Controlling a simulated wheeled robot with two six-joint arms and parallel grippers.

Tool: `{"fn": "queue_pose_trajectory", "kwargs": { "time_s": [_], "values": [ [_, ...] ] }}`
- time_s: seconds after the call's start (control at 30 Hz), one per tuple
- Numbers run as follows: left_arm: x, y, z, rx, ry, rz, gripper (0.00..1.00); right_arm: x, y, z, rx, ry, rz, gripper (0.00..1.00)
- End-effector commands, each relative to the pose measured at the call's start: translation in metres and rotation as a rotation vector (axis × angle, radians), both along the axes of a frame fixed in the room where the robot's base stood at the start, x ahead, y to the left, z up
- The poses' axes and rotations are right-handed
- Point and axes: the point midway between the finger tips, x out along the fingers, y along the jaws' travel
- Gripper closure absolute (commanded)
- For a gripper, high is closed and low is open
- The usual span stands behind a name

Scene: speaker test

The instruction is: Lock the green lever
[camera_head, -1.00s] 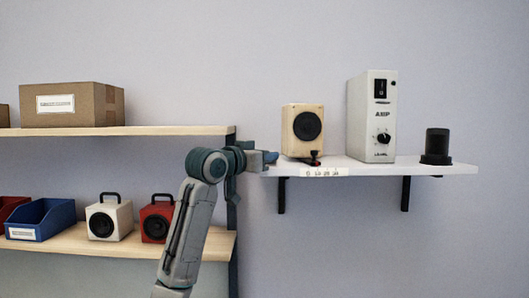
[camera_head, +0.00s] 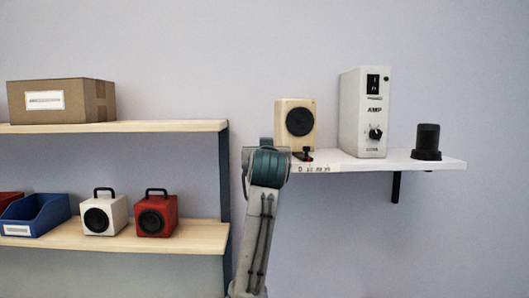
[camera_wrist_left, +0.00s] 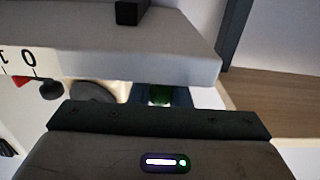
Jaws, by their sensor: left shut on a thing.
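Most of the lever is hidden by the fingers and the dark gripper body. In the head view my left arm rises in front of the left end of the white shelf (camera_head: 400,162), and the gripper and lever are hidden behind it. My right gripper is in neither view.
A wooden rack (camera_head: 150,235) with speakers, a blue bin and a box stands at left.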

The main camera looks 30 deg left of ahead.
Motion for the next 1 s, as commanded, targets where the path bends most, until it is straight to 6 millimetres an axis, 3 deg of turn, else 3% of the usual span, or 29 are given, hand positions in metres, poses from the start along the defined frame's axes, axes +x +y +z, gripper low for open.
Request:
{"fn": "queue_pose_trajectory", "kwargs": {
  "time_s": [0.53,0.57,0.63,1.0],
  "values": [
    [0.0002,-0.0003,0.0012,0.002,-0.003,0.023,1.00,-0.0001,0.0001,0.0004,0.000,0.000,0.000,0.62],
    [0.0002,-0.0003,0.0012,0.002,-0.003,0.023,0.78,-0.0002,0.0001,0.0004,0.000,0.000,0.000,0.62],
    [0.0002,-0.0002,0.0011,0.001,-0.002,0.023,0.64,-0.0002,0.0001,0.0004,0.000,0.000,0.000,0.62],
    [-0.0033,-0.0030,-0.0007,0.001,-0.002,0.021,0.62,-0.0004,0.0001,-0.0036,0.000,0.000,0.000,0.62]
  ]
}}
